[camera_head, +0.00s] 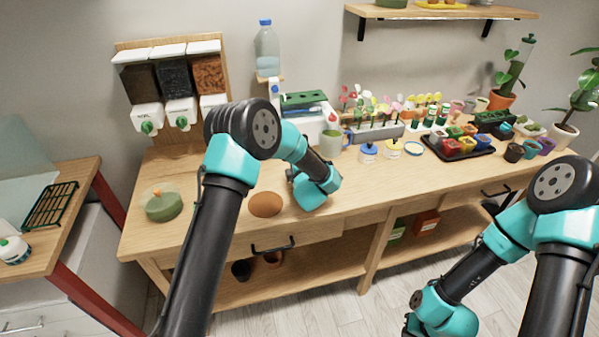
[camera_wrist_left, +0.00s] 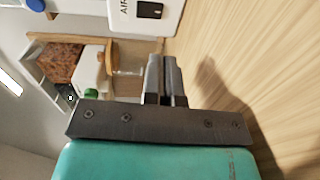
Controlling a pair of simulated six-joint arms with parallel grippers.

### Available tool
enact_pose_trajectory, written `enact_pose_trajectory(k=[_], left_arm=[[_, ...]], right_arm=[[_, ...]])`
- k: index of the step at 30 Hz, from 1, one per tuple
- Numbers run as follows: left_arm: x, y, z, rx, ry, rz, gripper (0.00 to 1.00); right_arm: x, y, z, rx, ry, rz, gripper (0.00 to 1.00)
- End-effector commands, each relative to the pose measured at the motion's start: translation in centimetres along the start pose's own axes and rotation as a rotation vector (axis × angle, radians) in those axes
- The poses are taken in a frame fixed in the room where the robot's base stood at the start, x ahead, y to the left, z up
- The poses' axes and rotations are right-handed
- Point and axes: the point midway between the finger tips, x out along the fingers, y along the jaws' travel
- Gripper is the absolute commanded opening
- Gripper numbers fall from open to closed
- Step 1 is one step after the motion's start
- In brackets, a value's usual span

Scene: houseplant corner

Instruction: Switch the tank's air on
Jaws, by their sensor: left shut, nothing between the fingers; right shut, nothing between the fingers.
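In the left wrist view a white unit (camera_wrist_left: 128,14) marked "AIR" lies at the top edge, partly cut off. A black switch (camera_wrist_left: 150,10) is set in its face; I cannot tell its position. My left gripper (camera_wrist_left: 163,58) is shut and empty, its fingertips apart from the unit and short of the switch. In the head view the left fingers are hidden behind my own wrist, above the bench near the round brown mat (camera_head: 265,204). My right gripper (camera_head: 408,329) is shut and empty, low at the bottom, away from the bench. I cannot make out the tank clearly.
Dispensers (camera_head: 163,80) with green knobs stand at the bench's back left. The bench front right of my left wrist is clear.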

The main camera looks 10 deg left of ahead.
Motion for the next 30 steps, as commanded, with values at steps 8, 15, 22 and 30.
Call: enact_pose_trajectory(k=[8, 15, 22, 30], left_arm=[[-4.5, 0.0, 0.1, 0.0, -0.002, 0.0, 0.0], [-5.5, 0.0, 0.0, 0.0, 0.0, 0.0, 0.0], [-5.4, 0.0, 0.0, 0.0, 0.0, 0.0, 0.0], [-5.8, 0.5, 0.6, 0.008, -0.024, -0.004, 0.0]], right_arm=[[0.0, 0.0, 0.0, 0.0, 0.0, 0.0, 0.0], [0.0, 0.0, 0.0, 0.0, 0.0, 0.0, 0.0], [0.0, 0.0, 0.0, 0.0, 0.0, 0.0, 0.0], [0.0, 0.0, 0.0, 0.0, 0.0, 0.0, 0.0]])
